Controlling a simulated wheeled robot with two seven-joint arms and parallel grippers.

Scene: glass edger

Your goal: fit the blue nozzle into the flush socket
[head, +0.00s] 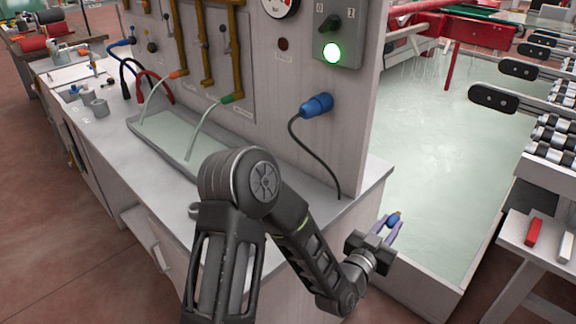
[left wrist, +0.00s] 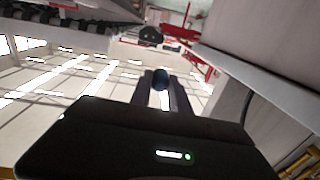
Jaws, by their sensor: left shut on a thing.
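The blue nozzle (head: 394,219) is a small blue piece with an orange-brown tip, held between the fingers of my left gripper (head: 387,228). The gripper is shut on it, off the front right corner of the white bench, above the edge of the pale water tank. In the left wrist view the nozzle (left wrist: 160,77) is a dark blue round end between the two fingers (left wrist: 161,88). I cannot tell which opening is the flush socket; the panel (head: 345,140) has small labels, too small to read. My right gripper is not in view.
A blue plug (head: 316,105) with a black cable sits in the panel. Hoses with orange (head: 178,73) and green (head: 231,98) ends hang over a trough (head: 165,150). A green lamp (head: 331,53) is lit. Rollers (head: 553,138) line the right side.

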